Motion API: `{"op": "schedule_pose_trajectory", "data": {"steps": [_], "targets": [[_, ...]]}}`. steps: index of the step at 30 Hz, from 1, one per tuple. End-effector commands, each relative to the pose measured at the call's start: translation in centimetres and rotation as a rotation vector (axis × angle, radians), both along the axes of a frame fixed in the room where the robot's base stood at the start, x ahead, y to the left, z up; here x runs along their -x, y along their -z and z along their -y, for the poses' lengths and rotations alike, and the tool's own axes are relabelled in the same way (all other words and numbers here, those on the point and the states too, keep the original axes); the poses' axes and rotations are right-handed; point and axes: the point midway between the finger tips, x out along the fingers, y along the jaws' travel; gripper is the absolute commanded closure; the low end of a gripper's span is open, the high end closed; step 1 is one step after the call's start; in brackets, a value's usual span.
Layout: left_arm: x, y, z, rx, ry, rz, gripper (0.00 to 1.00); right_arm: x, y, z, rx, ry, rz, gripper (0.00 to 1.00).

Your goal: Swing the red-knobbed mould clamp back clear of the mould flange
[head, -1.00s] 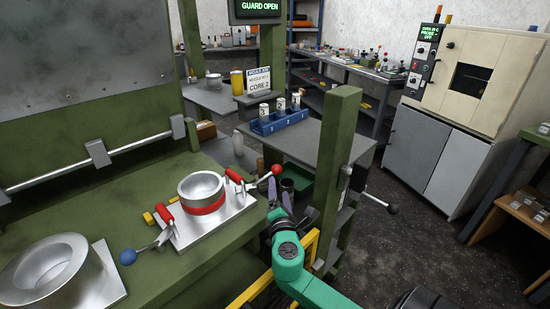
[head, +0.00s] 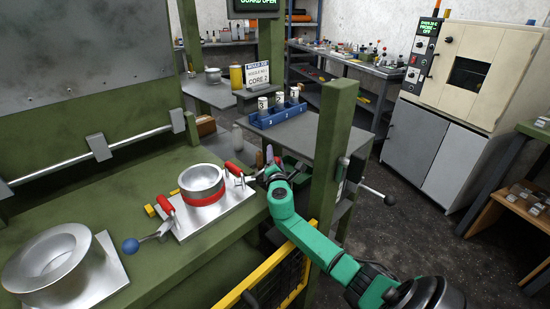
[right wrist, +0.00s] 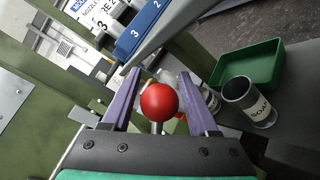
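The red knob (right wrist: 159,101) of the mould clamp is between the two purple fingers of my right gripper (right wrist: 158,90) in the right wrist view. The fingers are open, with a gap on each side of the knob. The clamp's red grip (head: 233,169) lies beside the mould (head: 201,180), a silver ring with a red band on a metal plate. My left gripper is not in view.
A second clamp with a blue knob (head: 130,245) is on the mould's near left. A larger silver ring (head: 50,262) stands at lower left. A green post (head: 332,160) rises close to my right arm. A green tray (right wrist: 245,62) and a dark cup (right wrist: 249,103) lie beyond the gripper.

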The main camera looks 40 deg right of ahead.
Motion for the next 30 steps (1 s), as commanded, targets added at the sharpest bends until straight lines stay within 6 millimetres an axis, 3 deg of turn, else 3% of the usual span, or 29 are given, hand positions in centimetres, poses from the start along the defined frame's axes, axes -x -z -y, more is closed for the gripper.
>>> {"op": "schedule_pose_trajectory", "data": {"steps": [1,3,4,30], "targets": [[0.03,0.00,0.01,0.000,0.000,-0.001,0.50,0.01,0.00,-0.01,0.000,0.000,0.000,0.64],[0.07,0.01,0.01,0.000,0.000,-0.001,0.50,0.02,0.00,-0.01,0.000,0.000,0.000,0.91],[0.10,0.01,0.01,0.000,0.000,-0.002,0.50,0.01,0.01,-0.02,0.000,0.000,0.000,1.00],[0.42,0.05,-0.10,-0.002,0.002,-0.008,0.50,0.02,0.08,-0.07,0.000,-0.001,0.000,1.00]]}}
